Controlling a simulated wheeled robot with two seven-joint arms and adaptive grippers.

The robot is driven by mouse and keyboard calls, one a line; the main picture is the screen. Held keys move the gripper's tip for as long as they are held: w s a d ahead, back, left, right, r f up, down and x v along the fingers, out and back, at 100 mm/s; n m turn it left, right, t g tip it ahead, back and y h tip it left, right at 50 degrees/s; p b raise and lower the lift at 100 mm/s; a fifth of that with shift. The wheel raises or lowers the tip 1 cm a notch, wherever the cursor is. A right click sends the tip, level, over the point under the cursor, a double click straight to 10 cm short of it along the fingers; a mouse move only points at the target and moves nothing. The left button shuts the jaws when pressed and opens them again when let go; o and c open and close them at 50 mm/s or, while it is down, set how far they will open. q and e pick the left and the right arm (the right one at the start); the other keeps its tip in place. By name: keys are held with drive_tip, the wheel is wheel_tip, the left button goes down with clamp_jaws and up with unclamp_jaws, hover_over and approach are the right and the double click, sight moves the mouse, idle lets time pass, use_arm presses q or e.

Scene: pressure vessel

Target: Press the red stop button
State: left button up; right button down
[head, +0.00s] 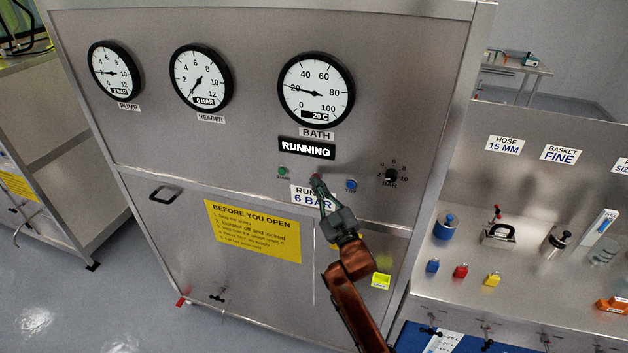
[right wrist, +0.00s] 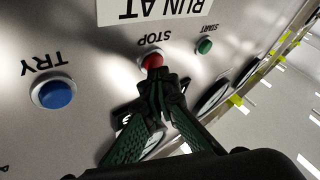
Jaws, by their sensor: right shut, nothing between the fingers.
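The red stop button (right wrist: 152,61) is on the steel panel in the right wrist view, under the upside-down word STOP. In the head view only a bit of red shows at my fingertips. My right gripper (head: 318,183) is shut and empty, with its tips at the button; it also shows in the right wrist view (right wrist: 160,84). The tips overlap the button's near edge, and I cannot tell whether they touch it. The green start button (head: 283,171) is to the left and the blue try button (head: 351,185) to the right. My left gripper is not in view.
A lit RUNNING sign (head: 306,149) is above the buttons, below the bath gauge (head: 316,88). A black bar knob (head: 391,175) is right of the blue button. A steel bench (head: 520,262) with several small parts stands at the right.

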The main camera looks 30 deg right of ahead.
drive_tip(key=shift+d, duration=0.15)
idle(0.5)
drive_tip(key=shift+w+d, duration=0.2)
idle(0.3)
drive_tip(key=shift+s+a+p, duration=0.1)
drive_tip(key=shift+a+p, duration=0.1)
drive_tip(key=shift+p, duration=0.2)
drive_tip(key=shift+f, duration=0.1)
drive_tip(key=s+a+p, duration=0.1)
drive_tip(key=s+a, duration=0.3)
drive_tip(key=shift+a, duration=0.35)
idle(0.8)
